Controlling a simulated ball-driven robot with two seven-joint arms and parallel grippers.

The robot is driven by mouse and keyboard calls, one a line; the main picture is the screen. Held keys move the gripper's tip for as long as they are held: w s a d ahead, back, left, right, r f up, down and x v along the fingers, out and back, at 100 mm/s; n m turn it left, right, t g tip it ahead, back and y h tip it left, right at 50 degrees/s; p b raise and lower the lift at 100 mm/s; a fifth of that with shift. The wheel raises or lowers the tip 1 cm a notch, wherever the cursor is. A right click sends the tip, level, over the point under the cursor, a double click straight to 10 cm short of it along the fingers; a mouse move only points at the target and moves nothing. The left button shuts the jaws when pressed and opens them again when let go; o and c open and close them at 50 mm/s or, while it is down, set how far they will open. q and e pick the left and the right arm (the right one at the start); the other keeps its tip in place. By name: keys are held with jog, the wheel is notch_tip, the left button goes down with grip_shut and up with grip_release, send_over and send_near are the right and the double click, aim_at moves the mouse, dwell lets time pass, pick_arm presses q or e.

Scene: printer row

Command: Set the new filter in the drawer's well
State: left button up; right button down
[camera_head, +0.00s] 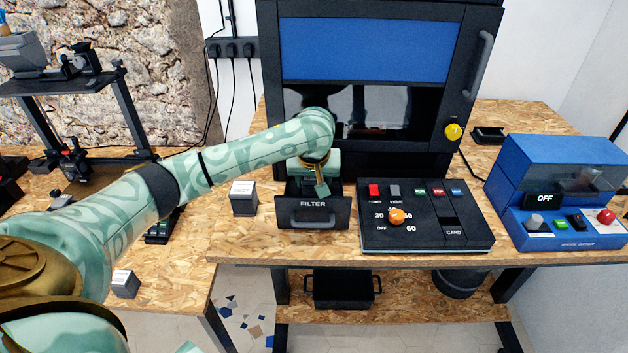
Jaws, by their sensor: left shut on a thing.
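The drawer (313,217) marked FILTER stands pulled out at the foot of the big black printer. My left gripper (321,192) points down over the drawer's inside, behind its front panel. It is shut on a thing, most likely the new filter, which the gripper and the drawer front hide. The drawer's well is hidden too, so I cannot tell how deep the held thing sits. A grey block with a pale top (243,199) stands on the bench just left of the drawer. My right gripper is not in view.
A black control panel (425,232) with an orange knob stands close right of the drawer. A blue machine (556,200) is at the far right. Another grey block (125,284) sits on the left table. A black bin (343,289) is on the lower shelf.

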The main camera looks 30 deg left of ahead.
pick_arm(q)
jog(key=o, duration=1)
jog(key=shift+f, duration=0.1)
jog(key=p+v, duration=0.6)
jog(key=v, duration=0.6)
